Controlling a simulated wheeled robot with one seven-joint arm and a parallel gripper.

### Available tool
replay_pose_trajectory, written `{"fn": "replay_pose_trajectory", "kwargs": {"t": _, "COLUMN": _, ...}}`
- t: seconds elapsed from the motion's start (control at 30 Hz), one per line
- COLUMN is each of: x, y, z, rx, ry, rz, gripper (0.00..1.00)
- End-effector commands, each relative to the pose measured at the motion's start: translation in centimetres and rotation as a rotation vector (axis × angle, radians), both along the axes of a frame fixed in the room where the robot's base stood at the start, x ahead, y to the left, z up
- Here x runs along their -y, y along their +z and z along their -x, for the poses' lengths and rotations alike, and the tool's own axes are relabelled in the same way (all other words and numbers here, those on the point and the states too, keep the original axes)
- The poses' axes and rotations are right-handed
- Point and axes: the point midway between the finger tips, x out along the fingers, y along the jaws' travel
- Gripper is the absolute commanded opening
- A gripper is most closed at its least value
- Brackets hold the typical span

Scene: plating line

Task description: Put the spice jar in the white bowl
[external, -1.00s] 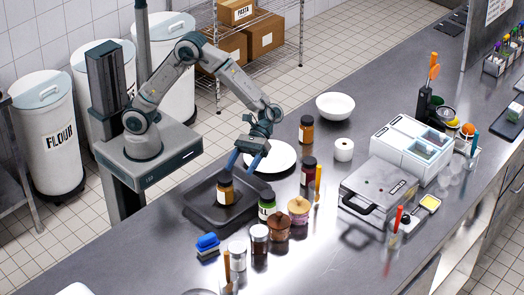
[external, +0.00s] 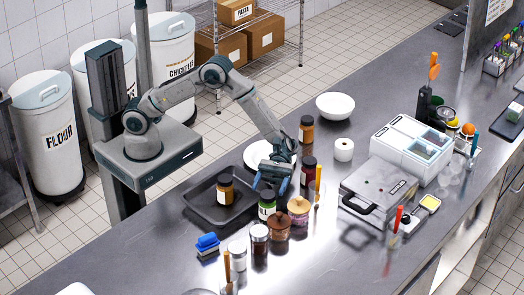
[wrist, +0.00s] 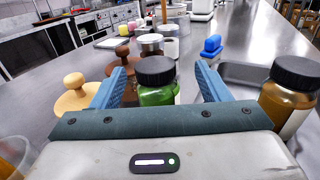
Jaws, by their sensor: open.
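The white bowl (external: 335,106) stands empty at the back of the counter; it is outside the wrist view. Several dark-lidded jars are in view, and I cannot tell which one is the spice jar. A green jar (external: 266,211) stands upright in front of my gripper (external: 270,185). In the wrist view, the green jar (wrist: 157,97) shows between the two blue fingers of my open gripper (wrist: 157,88). An amber jar (external: 225,190) stands in the black tray. An orange-brown jar (external: 306,132) stands near the bowl, and a dark red jar (external: 307,172) stands right of my gripper.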

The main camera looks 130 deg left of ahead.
Motion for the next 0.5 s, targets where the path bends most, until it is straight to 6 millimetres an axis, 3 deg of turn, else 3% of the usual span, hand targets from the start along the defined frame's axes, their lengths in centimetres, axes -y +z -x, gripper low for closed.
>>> {"fn": "replay_pose_trajectory", "kwargs": {"t": 0.5, "x": 4.7, "y": -0.3, "z": -3.1, "rx": 0.000, "ry": -0.001, "rz": 0.000, "gripper": 0.69}}
